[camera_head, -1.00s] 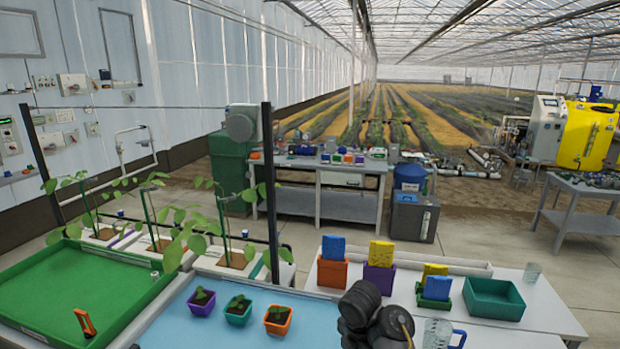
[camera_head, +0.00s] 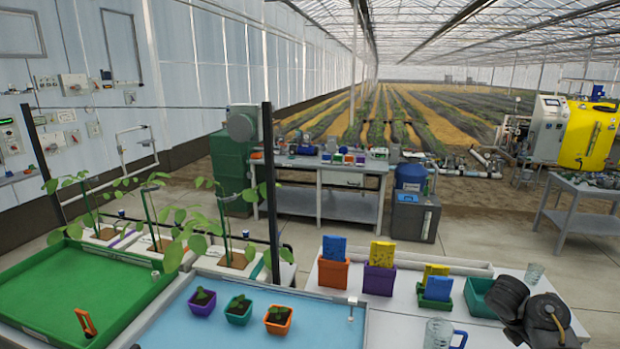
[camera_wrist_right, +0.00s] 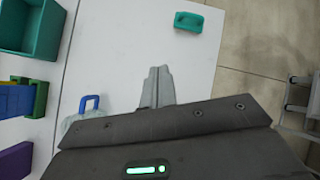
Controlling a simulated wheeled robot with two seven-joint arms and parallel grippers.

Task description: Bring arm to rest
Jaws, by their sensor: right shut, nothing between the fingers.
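My right arm (camera_head: 535,315) shows as dark, rounded links at the lower right of the head view, over the right end of the white bench (camera_head: 400,325). Its fingertips are not clear there. In the right wrist view my right gripper (camera_wrist_right: 158,84) is shut and empty, with its grey fingers together above the white bench top. A clear jug with a blue handle (camera_wrist_right: 84,118) is to the left of the fingers in that view. My left gripper is not in view.
A teal bin (camera_head: 479,297) stands beside the arm, partly hidden by it. The clear jug (camera_head: 438,334) and a clear glass (camera_head: 535,272) are close by. A small teal item (camera_wrist_right: 189,21) lies on the bench.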

